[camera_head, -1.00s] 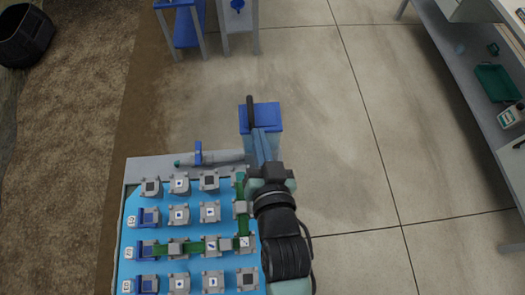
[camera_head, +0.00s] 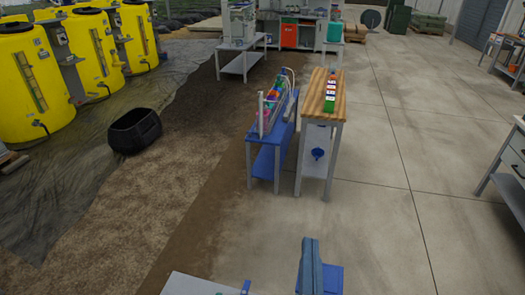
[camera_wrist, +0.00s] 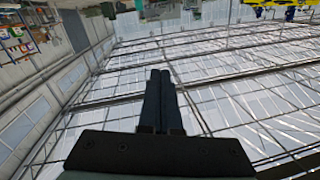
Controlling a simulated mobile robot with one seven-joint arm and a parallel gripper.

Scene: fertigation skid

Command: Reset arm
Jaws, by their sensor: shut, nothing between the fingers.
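My gripper (camera_wrist: 160,74) shows in the wrist view with its two dark fingers side by side and closed, with nothing between them. Behind the fingers is the greenhouse roof, and the room appears upside down at the top of that picture. In the head view, the closed fingers (camera_head: 311,242) point upward at the bottom edge, in front of a small blue stand (camera_head: 334,280). The rest of my arm is below the picture there.
A grey-edged board (camera_head: 195,286) barely shows at the bottom. Ahead stand a blue bench (camera_head: 268,130) with colored parts and a wood-topped table (camera_head: 322,92). A black tub (camera_head: 134,131) and yellow tanks (camera_head: 20,72) are at left. The concrete floor at right is mostly clear.

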